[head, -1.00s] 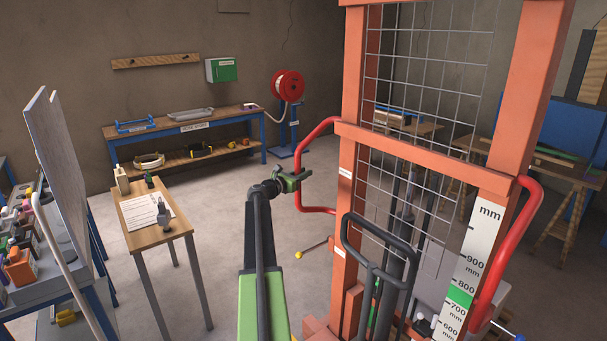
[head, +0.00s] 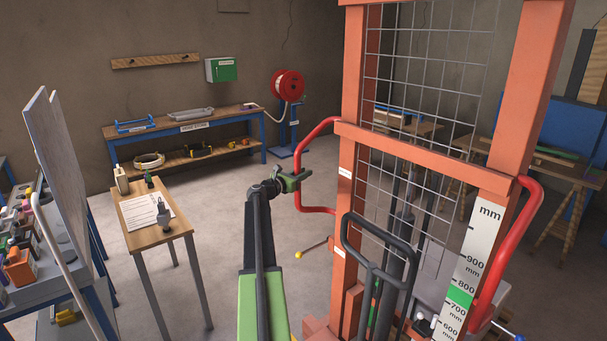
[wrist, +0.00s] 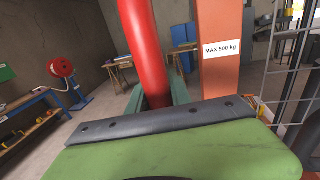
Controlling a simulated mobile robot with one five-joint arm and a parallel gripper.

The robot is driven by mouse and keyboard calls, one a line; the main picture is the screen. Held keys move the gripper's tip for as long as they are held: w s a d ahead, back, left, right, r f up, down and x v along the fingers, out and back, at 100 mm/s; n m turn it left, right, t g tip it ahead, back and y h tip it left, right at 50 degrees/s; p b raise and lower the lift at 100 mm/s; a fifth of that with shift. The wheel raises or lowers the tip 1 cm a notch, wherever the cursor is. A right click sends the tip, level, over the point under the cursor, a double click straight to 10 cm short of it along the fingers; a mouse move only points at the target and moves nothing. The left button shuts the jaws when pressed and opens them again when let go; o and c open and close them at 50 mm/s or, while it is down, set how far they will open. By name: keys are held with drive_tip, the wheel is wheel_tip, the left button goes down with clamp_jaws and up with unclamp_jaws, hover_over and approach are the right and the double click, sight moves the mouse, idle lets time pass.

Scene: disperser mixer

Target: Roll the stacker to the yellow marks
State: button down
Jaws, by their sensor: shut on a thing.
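The stacker (head: 355,138) stands upright at the right of the head view, with an orange frame, a wire mesh, a black tiller handle and a mm height scale. A red bar handle (head: 310,150) curves out from its left side, and another from its right. My gripper (head: 297,181) is shut on the left red handle. In the wrist view the red handle (wrist: 148,50) runs down between my green jaws, beside the orange post with a "MAX 500 kg" label. No yellow floor marks are clearly visible. The stacker's lower part is cut off.
A small wooden table (head: 155,232) with a paper stands left of my arm. A blue-legged workbench (head: 225,131) and red hose reel (head: 288,84) are at the back wall. Open floor lies between.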

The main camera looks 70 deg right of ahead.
drive_tip(key=shift+v, duration=1)
drive_tip(key=c, duration=1.3)
unclamp_jaws()
drive_tip(key=shift+o, duration=0.7)
drive_tip(key=shift+w, duration=0.1)
drive_tip(key=v, duration=1.7)
drive_tip(key=shift+a, duration=0.2)
